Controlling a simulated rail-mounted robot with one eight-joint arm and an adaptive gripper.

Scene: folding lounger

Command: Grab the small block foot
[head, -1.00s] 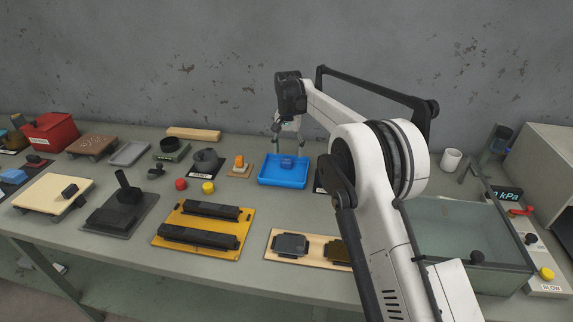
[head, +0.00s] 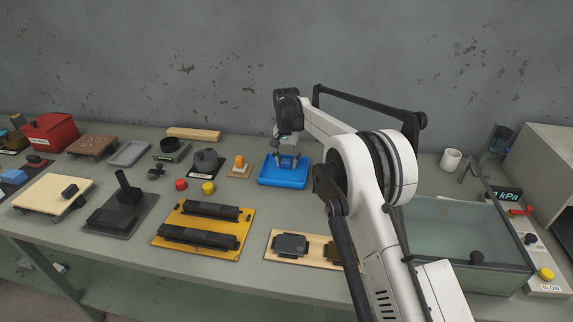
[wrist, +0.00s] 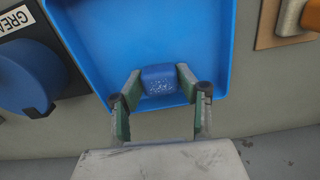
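The small block foot is a blue block with pale speckles (wrist: 160,80). It sits in the blue tray (head: 284,184), near the tray's edge in the wrist view. It also shows in the head view (head: 288,163), partly hidden by my gripper. My gripper (head: 288,160) is low over the tray, with its fingers apart. In the wrist view my gripper (wrist: 160,82) has one fingertip on each side of the block, very close to its sides. I cannot tell whether the tips touch it.
A yellow board (head: 203,230) with black bars lies in front. A glass-walled tank (head: 465,235) stands to the right.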

